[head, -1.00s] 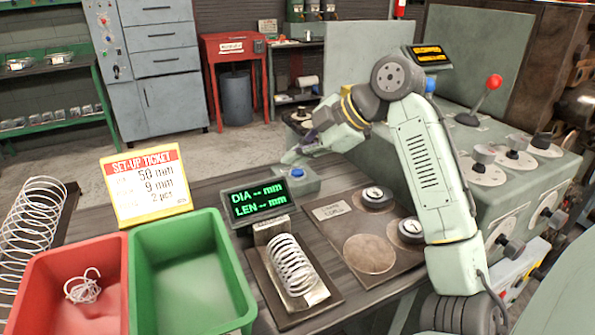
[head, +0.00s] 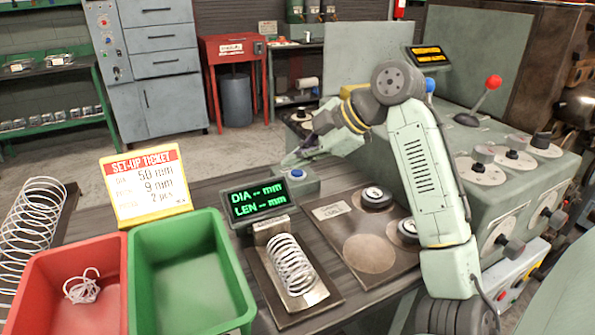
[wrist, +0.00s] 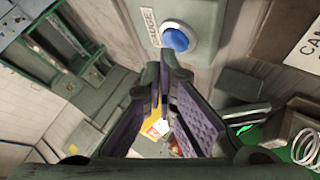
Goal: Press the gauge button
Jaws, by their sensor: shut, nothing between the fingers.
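The gauge button is a round blue button (head: 298,173) on a grey-green box (head: 308,186) behind the gauge display. In the wrist view the blue button (wrist: 176,40) sits in a pale ring beside a GAUGE label, just beyond my fingertips. My gripper (head: 290,160) is shut and empty, its tips close to the button on its far side in the head view. In the wrist view my gripper (wrist: 163,72) has its purple-padded fingers together at the tips. I see a gap to the button there; contact is not visible. The display (head: 258,200) reads DIA -- mm and LEN -- mm.
A coil spring (head: 291,264) lies on the gauge plate in front of the display. A green bin (head: 190,265) and a red bin (head: 60,300) stand at left, with a set-up ticket (head: 146,187) behind. A machine (head: 520,190) with knobs fills the right.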

